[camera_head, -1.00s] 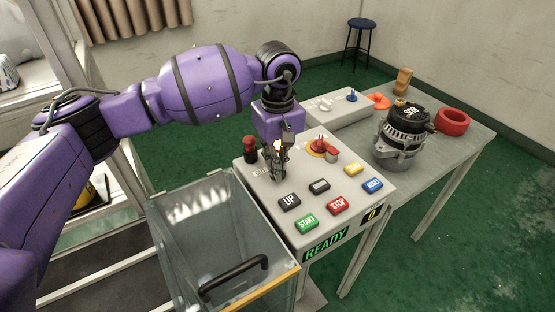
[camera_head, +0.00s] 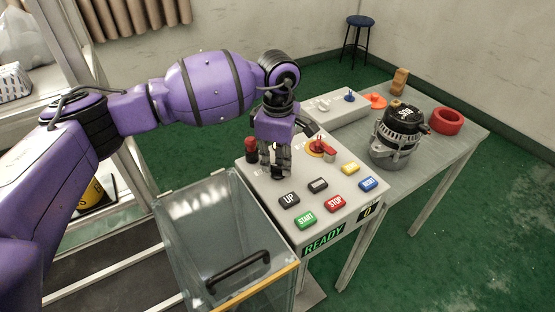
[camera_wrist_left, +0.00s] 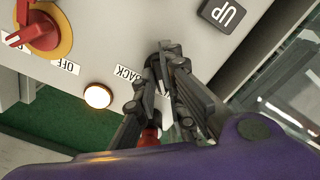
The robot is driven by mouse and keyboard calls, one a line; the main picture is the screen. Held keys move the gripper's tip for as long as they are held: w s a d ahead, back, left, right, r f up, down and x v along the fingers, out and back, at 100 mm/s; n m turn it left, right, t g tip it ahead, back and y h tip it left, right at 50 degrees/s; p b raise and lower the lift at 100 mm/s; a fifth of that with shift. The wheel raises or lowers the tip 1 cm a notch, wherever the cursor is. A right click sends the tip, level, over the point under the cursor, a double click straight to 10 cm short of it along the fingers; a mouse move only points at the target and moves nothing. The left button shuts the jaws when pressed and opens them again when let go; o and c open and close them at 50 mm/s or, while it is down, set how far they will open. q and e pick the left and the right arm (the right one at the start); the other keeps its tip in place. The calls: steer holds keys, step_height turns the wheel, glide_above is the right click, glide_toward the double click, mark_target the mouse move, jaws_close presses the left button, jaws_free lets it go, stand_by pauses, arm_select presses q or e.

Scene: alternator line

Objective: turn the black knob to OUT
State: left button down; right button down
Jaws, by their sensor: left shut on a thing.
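The grey control panel (camera_head: 252,179) stands on the bench in the middle of the head view. My left gripper (camera_head: 277,172) points down at the panel's left part, behind the UP button. In the left wrist view its dark fingers (camera_wrist_left: 162,62) are closed around the small black knob (camera_wrist_left: 161,70), which they mostly hide. A label reading BACK lies beside the knob. The knob's pointer and any OUT label are not readable. My right gripper is not in view.
A red switch (camera_head: 325,147) on a yellow disc is right of my gripper, and a black-and-red post (camera_head: 251,150) is left. The UP button (camera_head: 289,200) is close in front. An alternator (camera_head: 397,140) stands on the right table. A glass box (camera_head: 214,214) is in front left.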

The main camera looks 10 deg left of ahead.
mark_target(278, 166)
arm_select(q)
steer(key=shift+n, duration=0.5)
steer(key=c, duration=1.8)
jaws_free()
steer(key=shift+r, duration=6)
